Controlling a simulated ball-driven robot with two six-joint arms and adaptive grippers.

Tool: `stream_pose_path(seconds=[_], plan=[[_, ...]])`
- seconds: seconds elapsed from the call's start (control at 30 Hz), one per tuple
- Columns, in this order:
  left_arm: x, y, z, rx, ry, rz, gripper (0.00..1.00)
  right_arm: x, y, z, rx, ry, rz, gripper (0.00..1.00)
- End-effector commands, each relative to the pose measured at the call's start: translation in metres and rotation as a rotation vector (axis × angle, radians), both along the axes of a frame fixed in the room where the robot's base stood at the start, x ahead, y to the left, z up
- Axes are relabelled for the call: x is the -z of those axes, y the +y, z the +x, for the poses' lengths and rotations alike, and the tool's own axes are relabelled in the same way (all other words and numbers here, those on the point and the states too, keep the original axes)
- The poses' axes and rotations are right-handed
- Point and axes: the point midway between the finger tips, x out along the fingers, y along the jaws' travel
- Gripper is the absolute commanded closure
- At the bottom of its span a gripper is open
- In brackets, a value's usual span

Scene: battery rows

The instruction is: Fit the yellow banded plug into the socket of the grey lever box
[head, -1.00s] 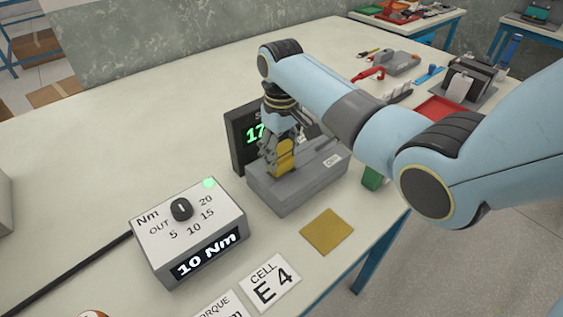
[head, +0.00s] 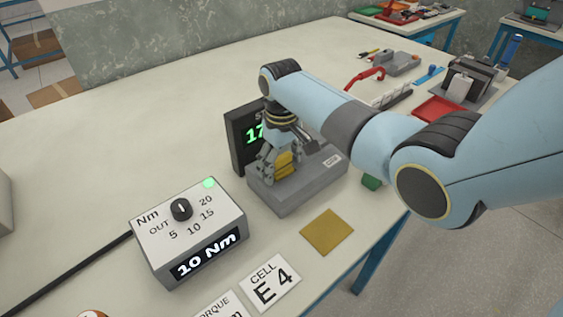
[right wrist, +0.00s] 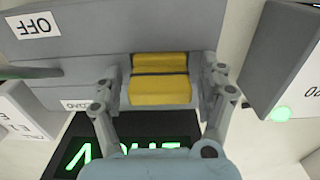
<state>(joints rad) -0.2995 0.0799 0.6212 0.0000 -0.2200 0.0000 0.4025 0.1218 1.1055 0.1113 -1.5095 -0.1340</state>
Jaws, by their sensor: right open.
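The yellow banded plug (head: 284,162) stands upright at the top of the grey lever box (head: 297,197), with a dark band across it. In the right wrist view the plug (right wrist: 160,90) lies between two grey walls of the box (right wrist: 90,35); its lower end is hidden, so how deep it sits cannot be told. My right gripper (head: 279,168) is open around the plug, with a finger on each side in the right wrist view (right wrist: 162,78). A dark grey lever-like arm (head: 309,140) shows behind the gripper. My left gripper is not in view.
A dark display (head: 240,150) with green digits stands behind the box. A torque unit (head: 190,232) reading 10 Nm is at the left front. A mustard pad (head: 327,231) and a CELL E4 card (head: 270,283) lie in front. The table's far left is clear.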

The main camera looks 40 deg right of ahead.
Motion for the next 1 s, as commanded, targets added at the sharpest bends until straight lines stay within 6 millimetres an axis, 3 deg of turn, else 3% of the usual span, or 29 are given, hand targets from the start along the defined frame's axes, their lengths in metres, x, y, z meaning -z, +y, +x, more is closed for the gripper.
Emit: stream_pose_path(seconds=[0.17, 0.5, 0.7, 1.0], plan=[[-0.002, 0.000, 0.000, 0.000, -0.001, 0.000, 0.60, -0.011, 0.000, 0.001, 0.000, -0.003, -0.001, 0.24], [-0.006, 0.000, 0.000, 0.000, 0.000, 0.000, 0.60, -0.083, 0.000, 0.001, 0.000, -0.005, -0.001, 0.24], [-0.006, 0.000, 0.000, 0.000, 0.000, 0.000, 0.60, -0.114, 0.000, 0.001, 0.000, -0.003, 0.000, 0.24], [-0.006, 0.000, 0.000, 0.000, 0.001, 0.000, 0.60, -0.123, 0.000, 0.000, 0.001, 0.000, 0.000, 0.24]])
